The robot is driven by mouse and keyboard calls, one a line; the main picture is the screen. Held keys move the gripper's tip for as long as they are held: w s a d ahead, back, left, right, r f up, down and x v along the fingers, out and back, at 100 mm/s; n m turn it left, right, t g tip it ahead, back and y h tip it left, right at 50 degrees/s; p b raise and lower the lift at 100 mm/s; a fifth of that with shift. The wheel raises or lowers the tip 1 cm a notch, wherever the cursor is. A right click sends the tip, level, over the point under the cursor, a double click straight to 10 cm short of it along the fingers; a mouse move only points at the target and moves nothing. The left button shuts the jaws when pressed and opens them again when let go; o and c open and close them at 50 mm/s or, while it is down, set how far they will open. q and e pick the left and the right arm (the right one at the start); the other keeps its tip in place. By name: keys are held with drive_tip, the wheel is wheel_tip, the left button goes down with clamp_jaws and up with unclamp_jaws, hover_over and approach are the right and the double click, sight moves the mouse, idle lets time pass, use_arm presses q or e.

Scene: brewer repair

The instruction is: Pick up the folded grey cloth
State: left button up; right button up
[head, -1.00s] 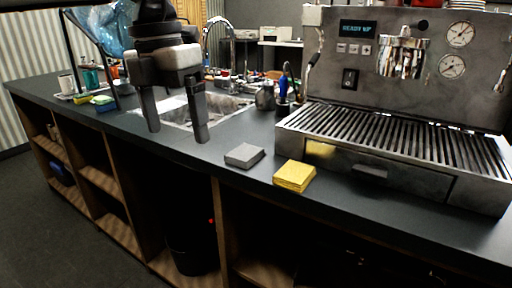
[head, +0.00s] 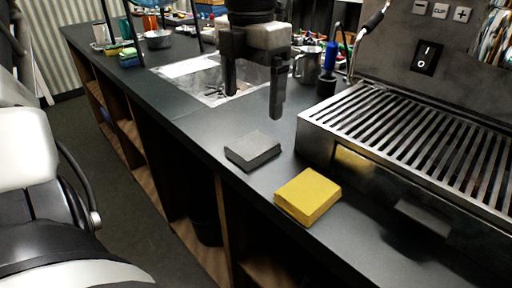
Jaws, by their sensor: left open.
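The folded grey cloth (head: 252,149) lies flat on the dark counter near its front edge, in the middle of the head view. A folded yellow cloth (head: 308,196) lies to its right and nearer to me. My left gripper (head: 252,103) points down with its two dark fingers apart and nothing between them. In the picture it is just above and behind the grey cloth, over the counter by the sink, and apart from the cloth. My right gripper is not in view.
The espresso machine (head: 410,140) with its slatted drip tray stands at the right. A sink (head: 205,80) is set in the counter behind the gripper. A metal jug (head: 308,64) and a blue-topped bottle (head: 329,62) stand behind. The counter (head: 165,108) left of the cloth is clear.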

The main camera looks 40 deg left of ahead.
use_arm(q)
hover_over(250, 147)
wheel_tip(250, 147, down, 5)
drive_tip(key=shift+w+d+r, duration=0.1)
drive_tip(key=shift+w+r, duration=0.05)
drive_tip(key=shift+r, duration=0.05)
wheel_tip(250, 147, down, 5)
drive_tip(key=shift+f, duration=0.1)
drive_tip(key=c, duration=1.1)
drive_tip(key=shift+c, duration=0.2)
